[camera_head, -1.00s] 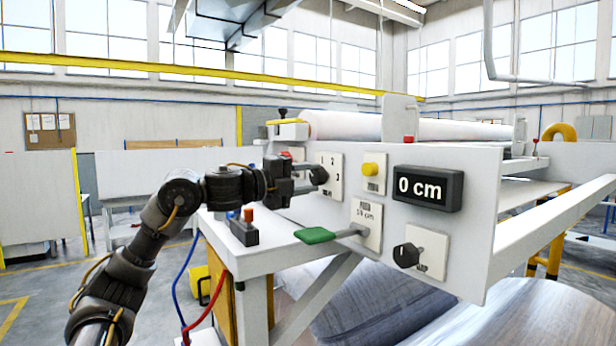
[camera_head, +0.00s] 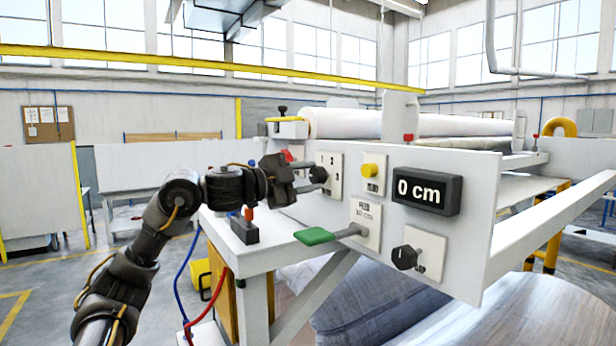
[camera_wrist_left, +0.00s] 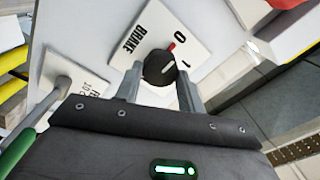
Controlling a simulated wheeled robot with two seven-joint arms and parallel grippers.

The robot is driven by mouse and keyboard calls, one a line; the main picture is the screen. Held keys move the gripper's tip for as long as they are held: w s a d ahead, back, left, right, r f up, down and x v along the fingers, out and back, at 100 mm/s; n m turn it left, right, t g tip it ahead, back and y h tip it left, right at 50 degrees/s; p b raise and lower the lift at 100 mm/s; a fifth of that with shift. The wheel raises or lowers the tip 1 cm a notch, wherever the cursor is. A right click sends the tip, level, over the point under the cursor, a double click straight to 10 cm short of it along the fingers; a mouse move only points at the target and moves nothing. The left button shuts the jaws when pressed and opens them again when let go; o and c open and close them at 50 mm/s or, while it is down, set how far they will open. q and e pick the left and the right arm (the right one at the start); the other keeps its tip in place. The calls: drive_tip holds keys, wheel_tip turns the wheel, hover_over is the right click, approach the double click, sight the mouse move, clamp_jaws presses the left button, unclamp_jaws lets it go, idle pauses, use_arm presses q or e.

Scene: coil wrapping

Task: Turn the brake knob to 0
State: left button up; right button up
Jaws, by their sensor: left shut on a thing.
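The brake knob (camera_wrist_left: 158,69) is black and round, on a white plate (camera_wrist_left: 108,60) printed BRAKE, 0 and 1. A red mark at its edge faces the 0, and a short pale line shows on its face. My left gripper (camera_wrist_left: 161,76) has one finger on each side of the knob and is shut on it. My right gripper is in neither view.
Below are a green-handled lever (camera_head: 316,236) and another black knob (camera_head: 404,257). A small button box (camera_head: 244,230) sits on the ledge.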

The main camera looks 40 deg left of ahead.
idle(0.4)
use_arm(q)
drive_tip(key=o, duration=1)
drive_tip(key=shift+s+a, duration=0.1)
drive_tip(key=shift+s, duration=0.1)
drive_tip(key=b+v, duration=0.5)
drive_tip(key=v, duration=0.5)
drive_tip(key=shift+s+b, duration=0.2)
drive_tip(key=shift+b, duration=0.15)
